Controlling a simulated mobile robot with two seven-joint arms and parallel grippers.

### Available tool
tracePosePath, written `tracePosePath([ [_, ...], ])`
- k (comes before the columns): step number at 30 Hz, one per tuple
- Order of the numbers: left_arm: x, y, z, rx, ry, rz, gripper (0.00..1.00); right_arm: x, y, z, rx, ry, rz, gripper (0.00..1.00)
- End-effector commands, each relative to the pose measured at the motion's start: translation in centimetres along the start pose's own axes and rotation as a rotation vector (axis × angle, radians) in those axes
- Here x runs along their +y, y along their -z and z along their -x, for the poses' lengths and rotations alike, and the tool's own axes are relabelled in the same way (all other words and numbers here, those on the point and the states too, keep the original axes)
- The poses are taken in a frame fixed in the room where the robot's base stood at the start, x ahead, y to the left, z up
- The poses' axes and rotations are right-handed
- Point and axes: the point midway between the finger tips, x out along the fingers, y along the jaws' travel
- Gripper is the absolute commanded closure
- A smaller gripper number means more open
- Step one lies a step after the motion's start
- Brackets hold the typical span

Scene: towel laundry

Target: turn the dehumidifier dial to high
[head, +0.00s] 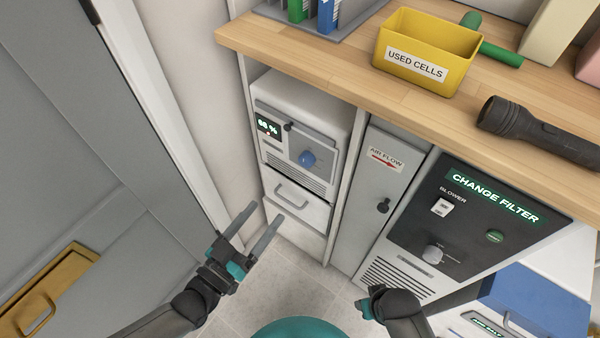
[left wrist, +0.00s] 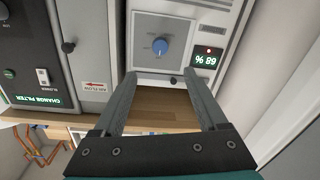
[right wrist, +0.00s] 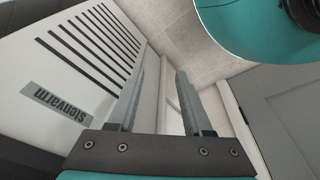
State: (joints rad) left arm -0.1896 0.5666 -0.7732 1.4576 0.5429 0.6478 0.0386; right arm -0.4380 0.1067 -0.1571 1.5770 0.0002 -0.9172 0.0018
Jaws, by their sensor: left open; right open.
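The dehumidifier (head: 301,97) is a white-grey box in a bay under the wooden counter. Its round blue dial (head: 307,158) sits on the front panel, with a lit display (head: 268,126) to its upper left. The dial also shows in the left wrist view (left wrist: 160,46), upside down, where the display reads 68 %. The dial's pointer setting is too small to read. My left gripper (head: 265,214) is open and empty, below and left of the dial, apart from it.
A drawer (head: 296,201) is below the dehumidifier. An air flow panel (head: 377,190) and a dark blower panel (head: 470,215) stand to its right. The counter (head: 300,58) overhangs, holding a yellow bin (head: 425,45) and a flashlight (head: 535,130). A grey door (head: 100,130) is left.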

Motion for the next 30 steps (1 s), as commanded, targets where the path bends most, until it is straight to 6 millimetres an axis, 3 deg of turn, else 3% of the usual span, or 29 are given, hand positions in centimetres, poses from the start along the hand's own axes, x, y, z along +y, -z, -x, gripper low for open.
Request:
tracePosePath([
  [5,0.0,0.1,-1.9,0.007,-0.001,0.000,0.25,-0.2,0.6,0.8,0.004,0.004,-0.002,0.50],
  [21,0.0,0.0,-11.4,0.004,-0.001,-0.002,0.25,-0.1,4.5,5.1,0.083,0.001,-0.007,0.50],
  [30,0.0,0.0,-14.5,0.001,0.000,-0.001,0.25,0.0,5.6,7.2,0.114,-0.001,-0.009,0.50],
])
